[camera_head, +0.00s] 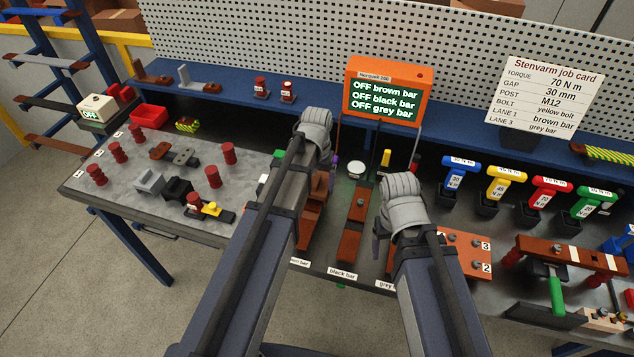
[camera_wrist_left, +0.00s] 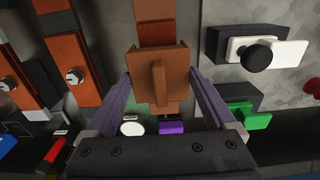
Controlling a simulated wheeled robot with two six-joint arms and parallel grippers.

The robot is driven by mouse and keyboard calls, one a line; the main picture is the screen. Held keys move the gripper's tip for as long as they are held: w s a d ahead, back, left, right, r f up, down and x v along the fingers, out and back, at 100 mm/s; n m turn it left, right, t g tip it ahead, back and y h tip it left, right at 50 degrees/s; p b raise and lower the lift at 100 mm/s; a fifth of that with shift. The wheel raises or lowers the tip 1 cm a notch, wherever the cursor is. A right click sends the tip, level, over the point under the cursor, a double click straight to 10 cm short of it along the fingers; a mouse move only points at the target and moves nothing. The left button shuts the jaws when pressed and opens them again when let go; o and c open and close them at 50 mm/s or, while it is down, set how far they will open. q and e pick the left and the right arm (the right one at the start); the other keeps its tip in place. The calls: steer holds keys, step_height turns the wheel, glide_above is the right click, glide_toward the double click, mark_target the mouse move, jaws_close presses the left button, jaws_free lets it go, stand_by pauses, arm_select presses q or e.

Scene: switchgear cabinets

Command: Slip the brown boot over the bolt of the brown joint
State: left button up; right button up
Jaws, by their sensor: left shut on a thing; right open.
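My left gripper (camera_head: 325,165) is shut on the brown boot (camera_wrist_left: 158,75), a box-like cover with a raised rib, held between its two purple fingers in the left wrist view. The brown bar (camera_head: 311,225) runs under the boot and also shows beyond it in the left wrist view (camera_wrist_left: 155,35). The boot hides the joint's bolt, and I cannot tell whether the boot is around the bolt or above it. In the head view my left arm covers much of this bar. My right gripper (camera_head: 380,242) is open and empty near the grey bar lane.
The black bar (camera_head: 350,243) with its bolt lies just right of the brown lane. An orange display (camera_head: 388,92) stands behind. Coloured torque tools (camera_head: 505,182) stand at right. Grey and black boots (camera_head: 177,188) and red posts (camera_head: 212,177) occupy the left tabletop.

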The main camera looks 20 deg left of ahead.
arm_select(q)
steer(key=shift+f+b, duration=0.5)
steer(key=shift+f, duration=0.1)
arm_select(e)
steer(key=shift+f, duration=0.6)
arm_select(q)
steer(key=o, duration=1.2)
arm_select(e)
steer(key=shift+r, duration=0.1)
arm_select(q)
step_height(320, 180, up, 8)
steer(key=p, duration=0.8)
steer(key=shift+f, duration=0.1)
arm_select(e)
step_height(320, 180, up, 8)
steer(key=shift+f, duration=0.2)
arm_select(q)
steer(key=shift+f, duration=0.1)
arm_select(e)
steer(key=shift+f, duration=0.1)
